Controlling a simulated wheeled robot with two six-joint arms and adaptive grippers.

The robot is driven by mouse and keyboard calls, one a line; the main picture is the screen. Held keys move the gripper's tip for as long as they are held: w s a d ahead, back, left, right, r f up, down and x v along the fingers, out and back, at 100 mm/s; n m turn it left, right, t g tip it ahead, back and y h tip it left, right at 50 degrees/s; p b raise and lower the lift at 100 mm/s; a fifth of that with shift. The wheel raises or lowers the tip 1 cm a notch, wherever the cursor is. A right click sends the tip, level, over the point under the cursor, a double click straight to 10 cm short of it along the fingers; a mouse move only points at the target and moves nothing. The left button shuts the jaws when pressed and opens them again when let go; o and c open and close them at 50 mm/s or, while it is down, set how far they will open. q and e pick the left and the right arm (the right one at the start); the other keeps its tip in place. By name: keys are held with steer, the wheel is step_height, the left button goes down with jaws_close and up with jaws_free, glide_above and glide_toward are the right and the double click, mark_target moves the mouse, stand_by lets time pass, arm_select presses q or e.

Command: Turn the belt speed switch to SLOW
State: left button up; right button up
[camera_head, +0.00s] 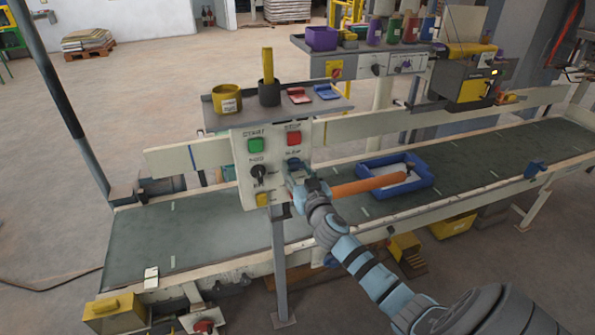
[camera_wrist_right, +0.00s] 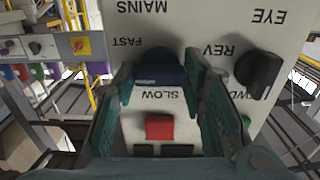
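The control panel (camera_head: 274,189) stands at the near side of the conveyor. In the right wrist view it appears upside down, and its blue belt speed knob (camera_wrist_right: 160,66) sits by the labels FAST and SLOW. My right gripper (camera_wrist_right: 158,74) is open, with one finger on each side of this knob. Whether the fingers touch it I cannot tell. In the head view my right gripper (camera_head: 297,178) is at the panel's right edge, below the red button (camera_head: 293,138), and partly hides the knob. The knob's pointing direction is unclear. My left gripper is out of view.
A black knob (camera_wrist_right: 258,74) labelled REV and FWD is close beside the right finger in the wrist view. A shelf (camera_head: 222,116) with cups and small items sits above the panel. A blue tray (camera_head: 424,180) and an orange long object (camera_head: 368,185) are right of my gripper.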

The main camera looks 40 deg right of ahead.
steer(key=shift+c, duration=0.8)
steer(key=shift+n, duration=0.3)
steer(key=n, duration=0.8)
steer(key=shift+p, duration=0.3)
steer(key=n, duration=0.4)
steer(key=shift+p, duration=0.4)
steer(key=n+p, duration=0.1)
steer(key=n, duration=0.4)
steer(key=shift+n, duration=0.3)
